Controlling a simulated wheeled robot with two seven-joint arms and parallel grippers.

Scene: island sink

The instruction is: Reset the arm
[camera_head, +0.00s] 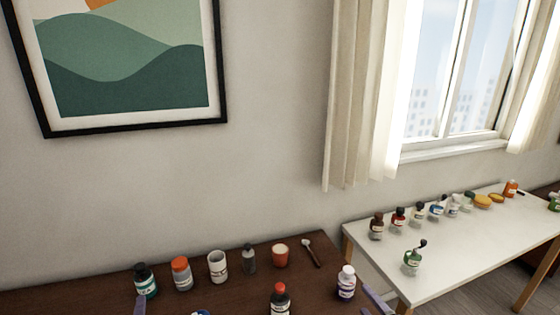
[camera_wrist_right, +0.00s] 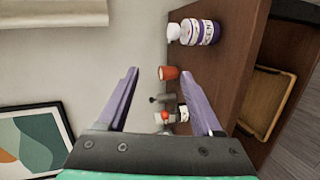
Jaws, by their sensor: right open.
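My right gripper (camera_head: 374,300) shows at the bottom edge of the head view as purple fingertips, near a white bottle with a purple label (camera_head: 346,284). In the right wrist view, its two purple fingers (camera_wrist_right: 160,72) are spread wide with nothing held between them. Beyond them is an orange cup (camera_wrist_right: 168,73), with small bottles behind it. The white-and-purple bottle (camera_wrist_right: 203,32) lies off to the side of the fingers, apart from them. Of my left gripper (camera_head: 140,305), only a purple finger tip shows at the lower left of the head view; the rest is cut off.
A dark wood table (camera_head: 80,299) holds several bottles, a white cup (camera_head: 217,266), the orange cup (camera_head: 281,256) and a spoon (camera_head: 311,252). A white table (camera_head: 465,255) at right holds a row of small bottles. A wooden tray (camera_wrist_right: 249,122) shows in the wrist view.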

